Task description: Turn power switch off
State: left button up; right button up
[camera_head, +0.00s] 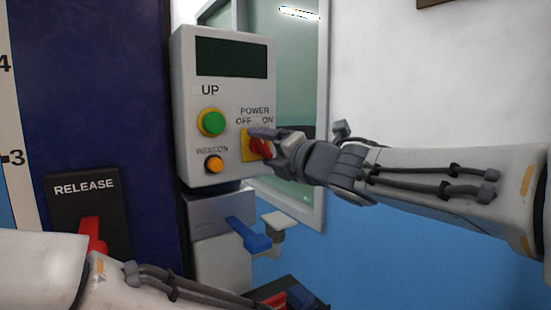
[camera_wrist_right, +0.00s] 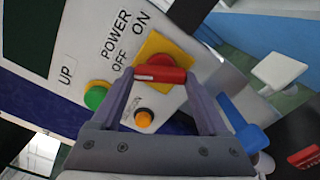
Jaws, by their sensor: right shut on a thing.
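The power switch is a red rotary knob (camera_head: 262,149) on a yellow plate (camera_head: 248,150), at the lower right of the grey control box (camera_head: 225,165) under the words POWER, OFF and ON. It also shows in the right wrist view as a red handle (camera_wrist_right: 160,74) on a yellow plate. My right gripper (camera_head: 264,140) is at the knob, its fingers (camera_wrist_right: 161,80) closed on either side of the handle. In the head view the fingers partly cover the knob. My left forearm (camera_head: 180,285) crosses the bottom left; its jaws do not show.
A green UP button (camera_head: 213,122) and an orange BEACON button (camera_head: 214,164) sit left of the switch. Below the box are a blue lever (camera_head: 249,236) and a light grey part (camera_head: 278,222). A RELEASE panel (camera_head: 85,186) with a red lever (camera_head: 93,233) is at left.

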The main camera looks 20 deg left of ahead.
jog(key=shift+f+n+b, duration=0.15)
jog(key=shift+n+b, duration=0.3)
jog(key=shift+n, duration=0.65)
jog(key=o, duration=1.2)
jog(key=shift+o, duration=0.2)
jog(key=v, duration=1)
jog(key=shift+d, duration=0.2)
jog(key=shift+s, duration=0.1)
